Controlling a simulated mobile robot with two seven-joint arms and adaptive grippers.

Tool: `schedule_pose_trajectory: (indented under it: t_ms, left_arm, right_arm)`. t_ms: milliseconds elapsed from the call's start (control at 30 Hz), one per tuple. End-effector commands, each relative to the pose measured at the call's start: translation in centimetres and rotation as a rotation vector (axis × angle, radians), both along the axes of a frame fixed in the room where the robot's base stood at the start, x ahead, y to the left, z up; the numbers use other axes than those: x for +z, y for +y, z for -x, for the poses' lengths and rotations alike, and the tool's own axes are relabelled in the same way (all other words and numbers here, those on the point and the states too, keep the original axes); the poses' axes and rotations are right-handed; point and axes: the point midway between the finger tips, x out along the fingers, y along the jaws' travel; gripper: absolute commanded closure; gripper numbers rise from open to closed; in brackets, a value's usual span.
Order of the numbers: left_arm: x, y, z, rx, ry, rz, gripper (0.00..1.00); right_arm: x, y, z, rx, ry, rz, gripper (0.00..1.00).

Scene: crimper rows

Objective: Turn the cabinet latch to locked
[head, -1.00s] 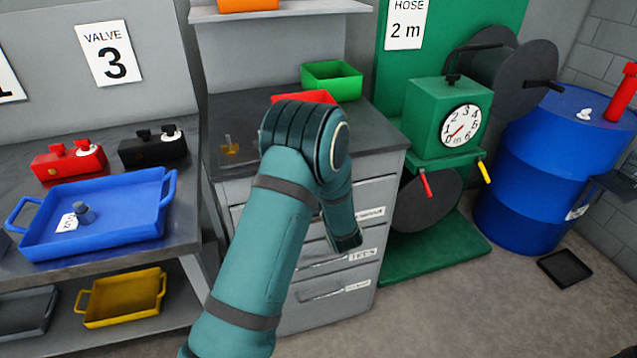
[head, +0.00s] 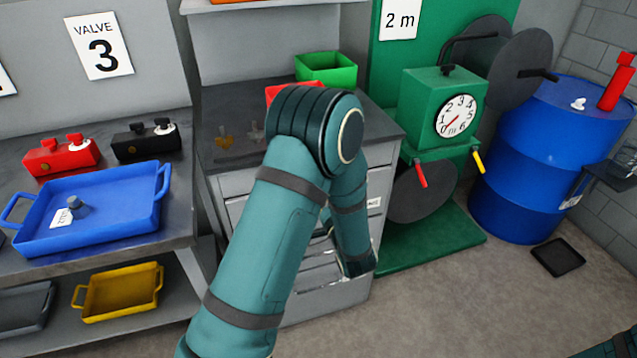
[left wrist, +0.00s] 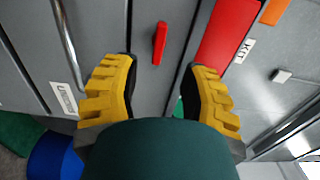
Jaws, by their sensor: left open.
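In the left wrist view a small red latch handle (left wrist: 160,43) sits on the grey cabinet front (left wrist: 118,25). Its long side runs up and down in that picture, roughly along the drawer handle. My left gripper (left wrist: 160,75) has its yellow fingers spread apart, with the latch beyond the gap between them and nothing held. In the head view the grey cabinet (head: 310,308) stands in the middle. My left arm hides much of its front, including the latch, and the left fingers are not visible there. My right gripper is in neither view.
A metal drawer handle (left wrist: 66,40) sits left of the latch in the wrist view. Red (left wrist: 225,30) and green (head: 327,68) bins stand on the cabinet top.

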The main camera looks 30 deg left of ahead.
Motion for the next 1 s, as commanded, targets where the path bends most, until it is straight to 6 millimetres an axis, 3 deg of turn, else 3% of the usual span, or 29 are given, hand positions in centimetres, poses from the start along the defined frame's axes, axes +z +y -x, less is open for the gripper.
schedule_pose_trajectory:
  t_ms: [267,833,933,1000]
  left_arm:
    - [0.0,-2.1,1.8,0.0,-0.001,0.0,0.56]
    - [-0.2,-2.1,2.0,0.007,0.008,0.002,0.56]
    - [-1.6,-1.4,3.0,0.056,0.083,0.028,0.56]
    - [-3.8,-0.6,4.7,0.125,0.196,0.071,0.56]
  right_arm:
    - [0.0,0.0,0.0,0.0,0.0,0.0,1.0]
    - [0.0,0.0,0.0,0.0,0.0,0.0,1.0]
    - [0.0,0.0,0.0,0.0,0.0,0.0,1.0]
    - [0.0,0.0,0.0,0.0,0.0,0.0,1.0]
